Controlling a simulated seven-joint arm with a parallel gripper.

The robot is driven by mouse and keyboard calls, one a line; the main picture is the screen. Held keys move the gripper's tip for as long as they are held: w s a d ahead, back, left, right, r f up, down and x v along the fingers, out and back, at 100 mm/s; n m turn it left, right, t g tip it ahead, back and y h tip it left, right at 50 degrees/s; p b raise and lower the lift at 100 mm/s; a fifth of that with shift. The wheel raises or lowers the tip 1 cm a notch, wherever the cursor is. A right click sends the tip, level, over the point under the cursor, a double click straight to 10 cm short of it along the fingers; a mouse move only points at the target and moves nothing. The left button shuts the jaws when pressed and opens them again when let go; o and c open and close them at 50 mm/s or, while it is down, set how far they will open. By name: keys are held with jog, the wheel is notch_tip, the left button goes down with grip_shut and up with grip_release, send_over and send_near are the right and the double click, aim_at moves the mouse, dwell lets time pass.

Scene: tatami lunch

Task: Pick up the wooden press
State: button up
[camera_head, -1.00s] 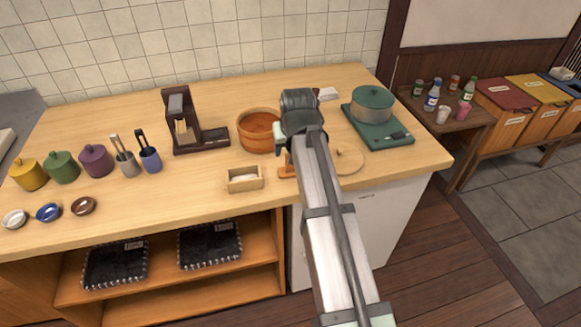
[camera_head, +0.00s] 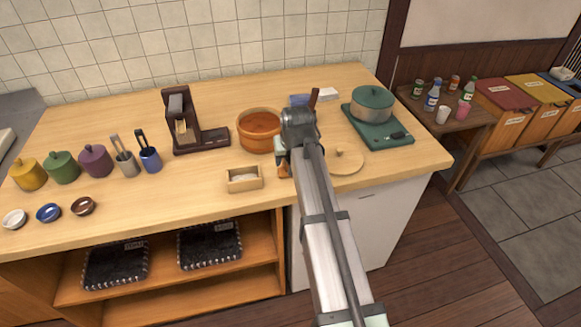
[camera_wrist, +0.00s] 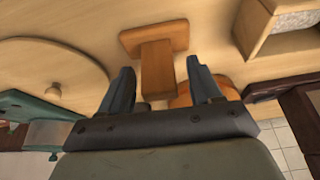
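The wooden press (camera_wrist: 155,62) shows in the wrist view as an orange-brown block handle on a wider flat base. In the head view only a small part of the press (camera_head: 284,171) shows beside my arm at the counter's front; the rest is hidden. My gripper (camera_wrist: 160,75) is open, its two dark fingers on either side of the press handle with a small gap showing at each side. In the head view my gripper (camera_head: 281,153) is partly hidden by my own wrist.
A round wooden lid (camera_head: 346,161) lies right of the press. A small wooden box (camera_head: 244,186) stands to its left and a wooden tub (camera_head: 258,145) behind it. A green pot (camera_head: 371,105) stands on a stove at the right. Open counter lies further left.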

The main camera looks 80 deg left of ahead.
jog(key=c, duration=1)
jog(key=shift+r, duration=0.1)
notch_tip(320, 180, up, 10)
jog(key=shift+f, duration=0.1)
